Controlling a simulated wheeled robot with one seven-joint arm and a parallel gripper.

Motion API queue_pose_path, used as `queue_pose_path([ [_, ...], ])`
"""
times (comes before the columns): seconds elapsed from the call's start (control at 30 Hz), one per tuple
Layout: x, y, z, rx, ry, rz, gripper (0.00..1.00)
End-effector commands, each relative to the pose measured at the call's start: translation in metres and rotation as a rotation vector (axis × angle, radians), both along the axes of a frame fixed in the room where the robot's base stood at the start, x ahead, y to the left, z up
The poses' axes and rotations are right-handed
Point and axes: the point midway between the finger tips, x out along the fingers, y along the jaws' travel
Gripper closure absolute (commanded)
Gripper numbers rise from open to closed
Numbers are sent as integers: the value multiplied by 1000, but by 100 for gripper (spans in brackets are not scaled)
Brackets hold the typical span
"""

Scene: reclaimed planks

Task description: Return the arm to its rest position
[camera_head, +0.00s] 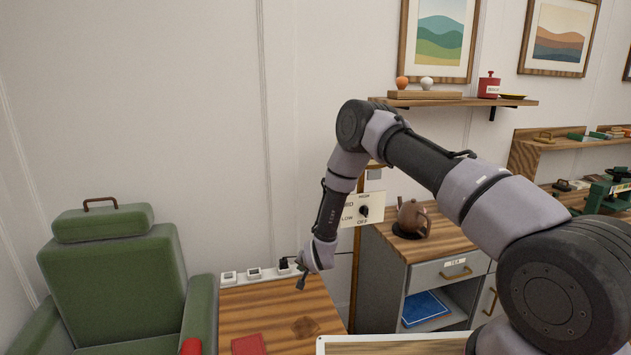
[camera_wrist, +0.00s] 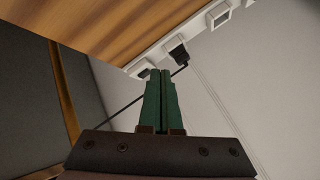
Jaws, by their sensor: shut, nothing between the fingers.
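My arm reaches from the lower right up to a bend in the middle of the head view and then down to the left. My gripper (camera_head: 301,284) hangs at its end, above the wooden table (camera_head: 270,310) near a white socket strip (camera_head: 238,279). In the wrist view my gripper (camera_wrist: 161,72) shows two green fingers pressed together with nothing between them. Beyond the fingertips are the socket strip (camera_wrist: 160,48) and a black plug (camera_wrist: 178,53) with a dark cable. Whether the fingers touch the plug or cable, I cannot tell.
A green armchair (camera_head: 115,285) stands left of the table. A dial panel (camera_head: 362,209) is behind my forearm. A cabinet (camera_head: 440,270) with a brown teapot (camera_head: 411,217) stands to the right. A wall shelf (camera_head: 450,101) is behind the upper arm. A red book (camera_head: 249,345) lies on the table.

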Motion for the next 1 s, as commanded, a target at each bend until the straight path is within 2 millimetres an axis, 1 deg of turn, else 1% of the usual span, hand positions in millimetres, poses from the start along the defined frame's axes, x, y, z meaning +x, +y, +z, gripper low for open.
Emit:
queue_pose_path([
  [0.03, 5, -1, 10, 1, -6, -1, 100],
  [0.27, 15, -6, 38, -2, -2, 3, 100],
  [0.37, 20, -10, 55, -4, -2, 4, 100],
  [0.57, 32, -21, 106, -11, 0, 10, 100],
  [0.67, 37, -31, 140, -18, 3, 14, 100],
  [0.77, 41, -46, 184, -26, 4, 17, 100],
  [0.8, 41, -53, 205, -30, 5, 19, 100],
  [0.87, 40, -66, 239, -37, 7, 20, 100],
  [0.9, 37, -75, 261, -44, 10, 24, 100],
  [0.97, 31, -89, 292, -52, 15, 25, 100],
  [1.0, 26, -98, 312, -58, 18, 26, 100],
])
